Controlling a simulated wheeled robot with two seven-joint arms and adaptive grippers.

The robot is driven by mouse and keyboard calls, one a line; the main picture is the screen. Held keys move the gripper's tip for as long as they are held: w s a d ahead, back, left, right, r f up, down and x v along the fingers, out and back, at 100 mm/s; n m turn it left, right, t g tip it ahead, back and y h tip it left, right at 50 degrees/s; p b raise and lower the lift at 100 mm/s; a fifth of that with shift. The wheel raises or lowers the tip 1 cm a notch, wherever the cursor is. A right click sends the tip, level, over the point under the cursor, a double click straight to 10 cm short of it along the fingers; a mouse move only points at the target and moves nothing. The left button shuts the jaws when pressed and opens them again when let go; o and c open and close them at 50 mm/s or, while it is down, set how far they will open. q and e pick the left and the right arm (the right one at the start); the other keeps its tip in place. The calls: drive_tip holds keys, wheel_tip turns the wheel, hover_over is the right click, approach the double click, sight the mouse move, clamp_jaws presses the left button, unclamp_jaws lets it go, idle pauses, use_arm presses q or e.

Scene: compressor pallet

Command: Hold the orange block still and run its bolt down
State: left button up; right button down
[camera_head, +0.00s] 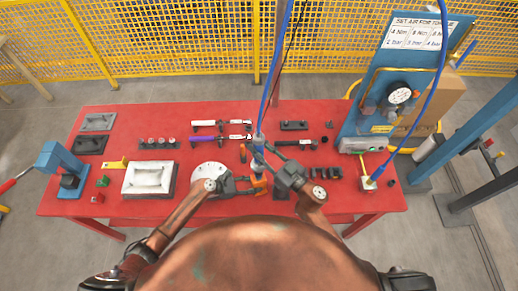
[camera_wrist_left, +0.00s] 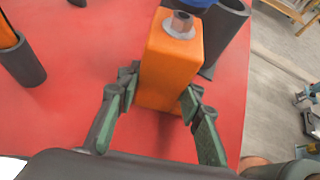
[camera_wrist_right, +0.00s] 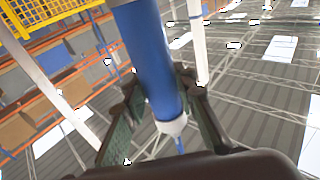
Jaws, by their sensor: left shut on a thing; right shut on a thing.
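The orange block (camera_head: 260,184) stands upright near the front middle of the red table. My left gripper (camera_head: 251,184) is shut on it, with a finger on each side in the left wrist view (camera_wrist_left: 160,92). A grey hex bolt (camera_wrist_left: 179,24) stands in the block's top. My right gripper (camera_head: 262,143) is shut on a blue driver (camera_wrist_right: 150,60), which hangs from a blue hose above the block. The driver's lower end is close to the block in the head view.
A white disc (camera_head: 209,177) and a pale tray (camera_head: 149,179) lie left of the block. Dark cups stand near it, one (camera_wrist_left: 228,28) just behind it. A blue station with a gauge (camera_head: 399,95) stands at the right. The blue hose (camera_head: 272,65) runs upward.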

sight(259, 137)
drive_tip(key=shift+r, duration=3.45)
use_arm(q)
drive_tip(key=o, duration=1.4)
drive_tip(key=v, duration=1.2)
